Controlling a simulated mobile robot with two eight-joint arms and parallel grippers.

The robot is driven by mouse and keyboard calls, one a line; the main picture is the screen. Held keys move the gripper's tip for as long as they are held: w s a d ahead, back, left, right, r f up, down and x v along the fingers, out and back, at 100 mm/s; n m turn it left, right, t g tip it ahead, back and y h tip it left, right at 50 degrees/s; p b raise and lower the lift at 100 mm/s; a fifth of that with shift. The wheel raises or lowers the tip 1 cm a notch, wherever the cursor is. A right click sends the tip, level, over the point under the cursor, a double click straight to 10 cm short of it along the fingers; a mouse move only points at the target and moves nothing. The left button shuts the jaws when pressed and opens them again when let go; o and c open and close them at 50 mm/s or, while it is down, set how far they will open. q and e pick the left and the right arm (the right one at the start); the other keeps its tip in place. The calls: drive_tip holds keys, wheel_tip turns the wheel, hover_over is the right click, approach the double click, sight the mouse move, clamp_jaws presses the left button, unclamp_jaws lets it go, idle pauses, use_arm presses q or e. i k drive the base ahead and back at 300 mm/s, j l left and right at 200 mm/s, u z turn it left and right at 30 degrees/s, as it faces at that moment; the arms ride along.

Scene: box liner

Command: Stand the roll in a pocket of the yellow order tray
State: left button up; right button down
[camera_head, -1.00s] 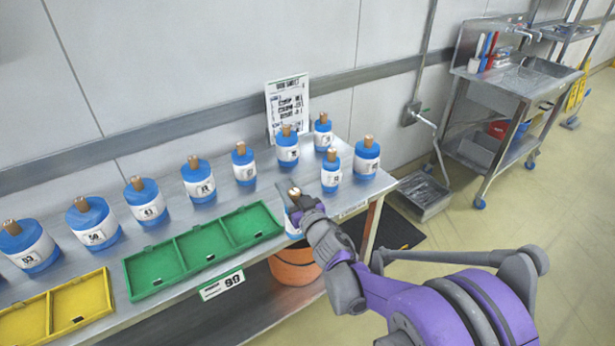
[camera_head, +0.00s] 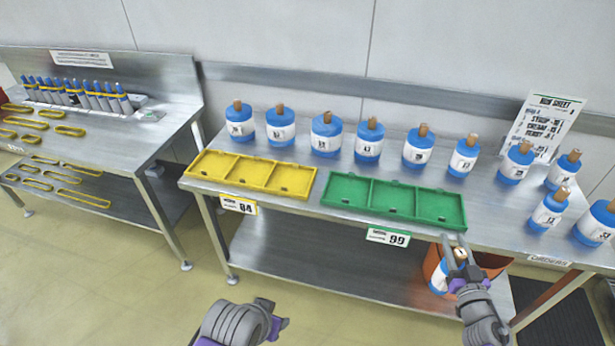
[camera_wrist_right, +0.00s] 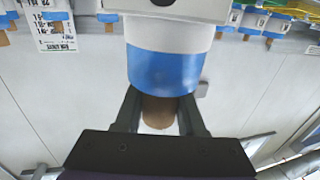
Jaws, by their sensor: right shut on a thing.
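The yellow order tray (camera_head: 245,187) lies on the metal table, left of centre in the head view. Its three pockets look empty. My right gripper (camera_head: 457,250) is shut on the wooden core of a blue and white roll (camera_head: 438,278). The roll hangs roughly upright by the table's front edge, right of the yellow tray and below the green tray's right end. The right wrist view shows the roll's white and blue body (camera_wrist_right: 172,60) and its brown core between the fingers (camera_wrist_right: 158,115).
A green tray (camera_head: 393,212) with three empty pockets lies right of the yellow one. Several upright rolls (camera_head: 326,135) stand behind the trays and at the table's right end. An orange bucket (camera_head: 492,263) is below the table edge. A second bench (camera_head: 100,150) stands at left.

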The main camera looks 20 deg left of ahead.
sight(213, 167)
drive_tip(key=k+u, duration=0.15)
drive_tip(key=u, duration=0.3)
drive_tip(key=k+u, duration=0.1)
drive_tip(key=u, duration=0.4)
drive_tip(key=i+u, duration=0.1)
drive_tip(key=u, duration=1.25)
drive_tip(key=i+l, duration=0.3)
drive_tip(key=i+l+u, duration=0.1)
drive_tip(key=i+l, duration=0.15)
drive_tip(key=l, duration=0.2)
drive_tip(key=i+l, duration=0.1)
drive_tip(key=i, duration=0.15)
drive_tip(key=i+l, duration=0.15)
drive_tip(key=i, duration=0.15)
